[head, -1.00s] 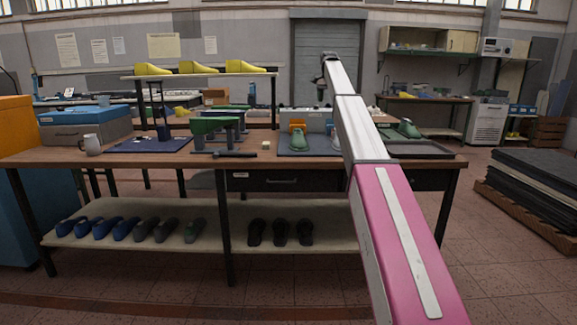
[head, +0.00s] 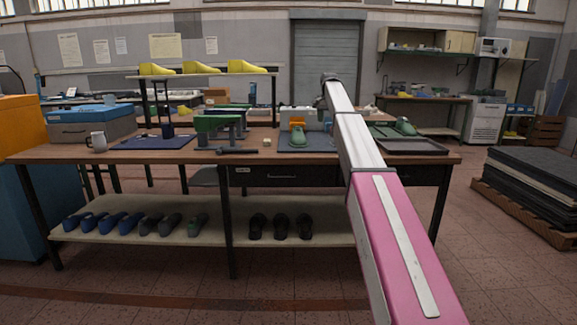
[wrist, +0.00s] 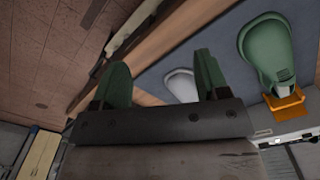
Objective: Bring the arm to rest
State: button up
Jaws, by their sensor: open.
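My arm (head: 360,145) reaches out over the right half of the workbench (head: 190,158) in the head view. Its far end hides most of my gripper there. In the wrist view my gripper (wrist: 160,82) shows two green fingers spread apart, with nothing held. A pale grey shoe last (wrist: 182,84) shows beyond the fingers on the blue mat (wrist: 225,50), apart from them as far as I can see. A green shoe last (wrist: 268,55) with an orange piece (wrist: 285,106) lies to the right on that mat. The green last also shows in the head view (head: 298,140).
A green stand (head: 215,124), a hammer (head: 228,150) and a mug (head: 97,141) are to the left. Dark stacked sheets (head: 540,185) stand right; the floor in front is open.

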jog(key=s+f+n, duration=0.2)
jog(key=s+f, duration=0.9)
jog(key=f, duration=0.4)
jog(key=s+f+n, duration=0.1)
jog(key=s+f, duration=1)
jog(key=f, duration=0.5)
jog(key=s+f+n, duration=0.1)
jog(key=s+f, duration=0.5)
jog(key=s, duration=0.4)
jog(key=s+f+n, duration=0.1)
jog(key=s+f, duration=0.5)
jog(key=s, duration=0.5)
jog(key=s+f+n, duration=0.1)
jog(key=s+f, duration=0.4)
jog(key=s, duration=0.5)
jog(key=shift+s+d+f+n, duration=0.2)
jog(key=shift+f+n, duration=0.1)
jog(key=shift+f, duration=0.1)
